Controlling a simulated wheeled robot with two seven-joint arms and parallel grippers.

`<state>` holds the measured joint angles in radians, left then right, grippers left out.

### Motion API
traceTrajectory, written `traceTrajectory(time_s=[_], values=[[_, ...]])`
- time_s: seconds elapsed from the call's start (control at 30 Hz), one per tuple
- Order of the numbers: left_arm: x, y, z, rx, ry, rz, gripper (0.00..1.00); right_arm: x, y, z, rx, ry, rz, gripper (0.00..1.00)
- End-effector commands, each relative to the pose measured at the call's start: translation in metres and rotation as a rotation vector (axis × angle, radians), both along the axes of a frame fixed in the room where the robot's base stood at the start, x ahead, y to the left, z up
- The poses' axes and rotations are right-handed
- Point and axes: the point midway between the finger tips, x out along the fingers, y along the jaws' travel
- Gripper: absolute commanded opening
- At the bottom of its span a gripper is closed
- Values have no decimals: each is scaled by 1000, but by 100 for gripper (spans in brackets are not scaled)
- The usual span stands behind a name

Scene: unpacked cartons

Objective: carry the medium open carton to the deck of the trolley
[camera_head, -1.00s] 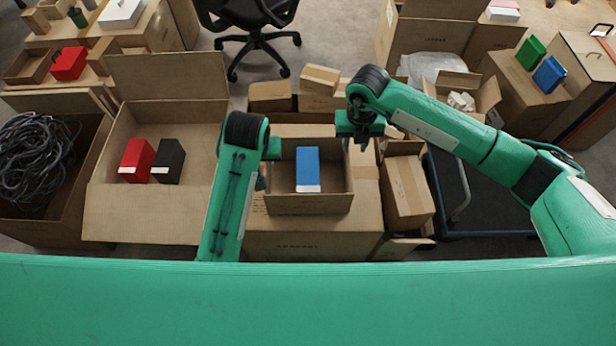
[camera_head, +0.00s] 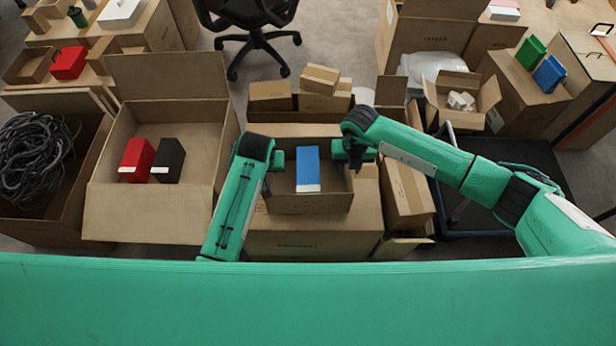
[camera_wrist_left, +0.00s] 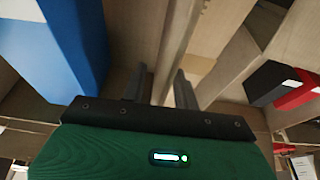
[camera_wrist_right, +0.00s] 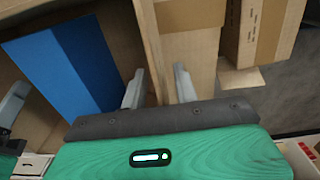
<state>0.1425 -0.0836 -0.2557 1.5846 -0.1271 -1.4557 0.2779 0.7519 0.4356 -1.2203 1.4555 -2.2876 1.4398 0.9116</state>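The medium open carton (camera_head: 310,203) stands on a larger closed carton (camera_head: 300,243), with a blue box (camera_head: 308,167) upright inside. My left gripper (camera_head: 278,160) is at its left wall. In the left wrist view the open fingers (camera_wrist_left: 160,88) stand on either side of the wall edge, with gaps. My right gripper (camera_head: 350,155) is at the right wall. In the right wrist view its fingers (camera_wrist_right: 158,87) are apart, with the wall edge between them. The trolley (camera_head: 500,200) has a dark, empty-looking deck at the right, partly hidden by my right arm.
A large open carton (camera_head: 155,215) with a red and a black box stands left. A carton of cable (camera_head: 40,165) is beyond it. Tall cartons (camera_head: 405,195) stand between the medium carton and the trolley. Small cartons (camera_head: 320,90) and an office chair (camera_head: 250,30) are behind.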

Motion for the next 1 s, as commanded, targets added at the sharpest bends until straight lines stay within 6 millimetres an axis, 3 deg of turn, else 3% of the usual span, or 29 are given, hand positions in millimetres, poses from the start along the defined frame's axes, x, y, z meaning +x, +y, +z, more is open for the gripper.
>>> traceTrajectory(time_s=[0.07, 0.2, 0.7, 1.0], values=[[0, 0, 0, 0, 0, 0, 26, 0, 0, 0, 0, 0, 0, 26], [0, 0, 0, 0, 0, 0, 0, 0, 0, 0, 0, 0, 0, 0], [1, 0, 3, 0, -2, 0, 0, 1, 0, 3, 1, -1, 0, 0], [1, 0, 18, 0, -2, 0, 0, 1, 0, 18, 1, -1, 0, 0]])
